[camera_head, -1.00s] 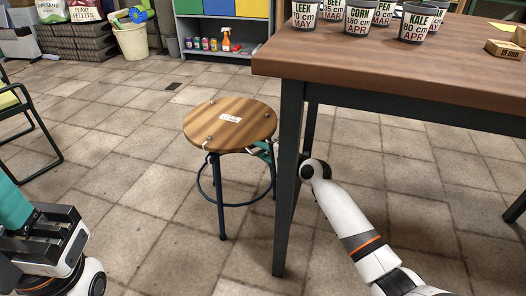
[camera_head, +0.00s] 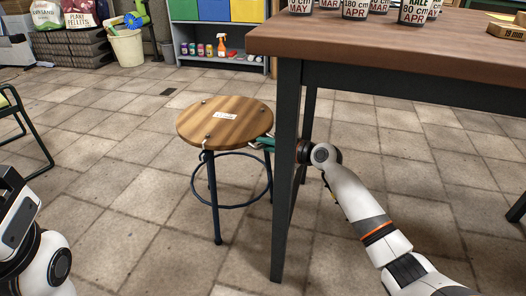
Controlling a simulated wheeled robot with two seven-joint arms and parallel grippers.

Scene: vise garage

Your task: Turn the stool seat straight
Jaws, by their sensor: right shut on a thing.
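The round wooden stool seat (camera_head: 224,123) sits on dark legs with a ring, left of the table's front leg. A small white label lies on its top, and pale pieces hang at its rim. My right gripper (camera_head: 263,143), with teal fingers, is at the seat's right edge and shut there. The table leg partly hides it, and the exact contact is too small to see. My left arm shows at the lower left; its fingers are out of the picture.
The wooden table (camera_head: 400,38) stands at the right with pots on top. Its dark front leg (camera_head: 286,180) is between the stool and my right forearm. A green chair (camera_head: 22,130) is at the left edge. Tiled floor is open left of and in front of the stool.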

